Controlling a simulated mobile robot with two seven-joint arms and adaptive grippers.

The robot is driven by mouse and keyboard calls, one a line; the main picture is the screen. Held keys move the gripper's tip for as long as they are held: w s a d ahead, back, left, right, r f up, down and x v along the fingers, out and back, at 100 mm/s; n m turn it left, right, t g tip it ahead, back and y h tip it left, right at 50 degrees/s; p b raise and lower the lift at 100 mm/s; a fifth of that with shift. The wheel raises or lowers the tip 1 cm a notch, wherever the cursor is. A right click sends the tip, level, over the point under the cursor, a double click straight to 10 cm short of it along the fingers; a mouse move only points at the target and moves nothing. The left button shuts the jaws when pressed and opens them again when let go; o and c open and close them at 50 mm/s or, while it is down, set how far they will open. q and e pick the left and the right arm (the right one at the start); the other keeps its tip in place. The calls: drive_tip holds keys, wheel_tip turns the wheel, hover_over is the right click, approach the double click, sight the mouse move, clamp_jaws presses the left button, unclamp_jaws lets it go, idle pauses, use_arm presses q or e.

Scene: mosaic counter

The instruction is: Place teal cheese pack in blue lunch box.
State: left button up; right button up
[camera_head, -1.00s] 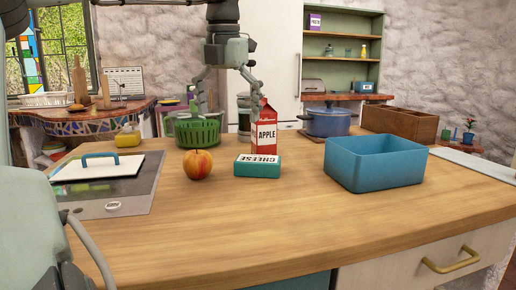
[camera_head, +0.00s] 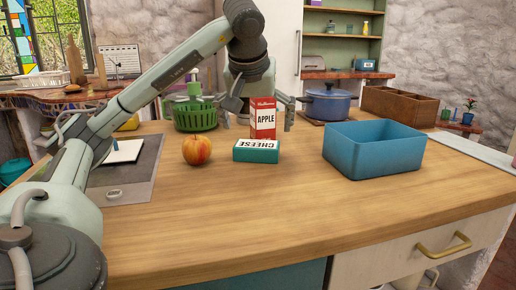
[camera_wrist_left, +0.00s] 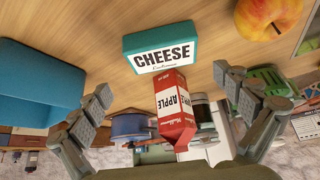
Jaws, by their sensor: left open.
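The teal cheese pack (camera_head: 256,151) lies flat on the wooden counter, its label facing up; it also shows in the left wrist view (camera_wrist_left: 163,48). The red apple carton (camera_head: 263,120) stands upright right behind it. The blue lunch box (camera_head: 374,150) is open-topped and sits on the counter to the right; its edge shows in the left wrist view (camera_wrist_left: 38,85). My left gripper (camera_head: 262,104) is open behind the carton, its fingers spread to either side of it. In the left wrist view the gripper (camera_wrist_left: 165,98) holds nothing. My right gripper is out of view.
An apple (camera_head: 197,150) sits left of the cheese pack. A green basket (camera_head: 196,115) is behind it, a blue pot (camera_head: 327,104) and a wooden crate (camera_head: 399,106) are at the back right. The counter's front is clear.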

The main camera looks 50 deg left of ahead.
sight(257, 143)
use_arm(q)
drive_tip(key=shift+w+a+f, duration=0.15)
drive_tip(key=shift+f, duration=0.4)
drive_tip(key=b+x, duration=0.1)
drive_tip(key=x, duration=0.5)
drive_tip(key=shift+a, duration=0.1)
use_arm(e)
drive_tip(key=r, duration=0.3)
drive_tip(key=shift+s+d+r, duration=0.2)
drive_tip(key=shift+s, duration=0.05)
use_arm(q)
drive_tip(key=shift+r, duration=0.1)
drive_tip(key=shift+c, duration=0.2)
drive_tip(key=c, duration=1.2)
drive_tip(key=shift+r, duration=0.15)
